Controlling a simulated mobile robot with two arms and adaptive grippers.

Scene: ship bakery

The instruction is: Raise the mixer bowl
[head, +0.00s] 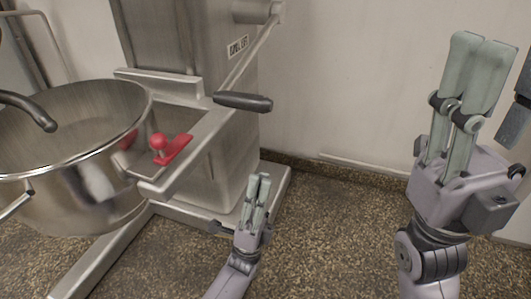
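The steel mixer bowl (75,165) sits in the mixer's bowl support (190,150) at the left, cut off by the picture's edge. My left gripper (259,178) is low in the centre, in front of the mixer base, well below the black grip. Its fingers are together and hold nothing. My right gripper (483,40) is raised at the right, away from the mixer. Its fingers are also together and empty.
A red knob (158,141) on a red clamp sits on the support beside the bowl. The mixer column (165,45) stands behind. A pale wall (345,80) closes the back. Speckled floor (330,230) is clear between my arms.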

